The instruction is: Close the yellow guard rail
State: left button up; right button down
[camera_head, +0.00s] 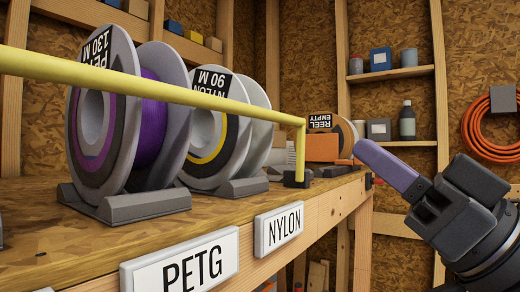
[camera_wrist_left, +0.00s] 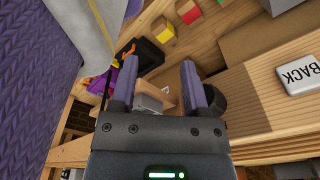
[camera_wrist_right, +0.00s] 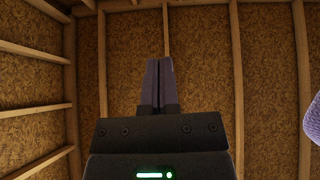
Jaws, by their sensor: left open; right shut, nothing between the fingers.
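The yellow guard rail (camera_head: 215,101) runs across the front of the spools in the head view, from the upper left to a corner on the right. There it bends down to a dark bracket (camera_head: 297,178) on the shelf edge. My right gripper (camera_head: 364,150) is to the right of that corner, apart from the rail, shut and empty. In the right wrist view its fingers (camera_wrist_right: 158,65) are together against the wooden wall. My left gripper (camera_wrist_left: 157,75) is out of the head view; in its wrist view the fingers are apart with nothing clearly between them.
Spools labelled PETG (camera_head: 150,110) and NYLON (camera_head: 240,130) stand on the wooden shelf behind the rail. A PETG sign (camera_head: 180,264) and a NYLON sign (camera_head: 279,229) are on its front edge. An orange block (camera_head: 322,148) is near the far end. An orange hose coil (camera_head: 490,125) hangs at right.

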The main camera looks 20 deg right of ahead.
aim_at(257, 112)
jog(key=shift+g+y, duration=0.3)
jog(key=shift+g, duration=0.1)
jog(key=p+x, duration=0.4)
jog(key=a+f+p+x, duration=0.1)
jog(key=p+x, duration=0.3)
jog(key=p, duration=0.1)
jog(key=w+f+p+x, duration=0.1)
jog(key=p+x, duration=0.3)
jog(key=p, duration=0.1)
jog(key=shift+a+f, duration=0.1)
jog(key=shift+a, duration=0.2)
jog(key=shift+w+a, duration=0.2)
jog(key=shift+w, duration=0.1)
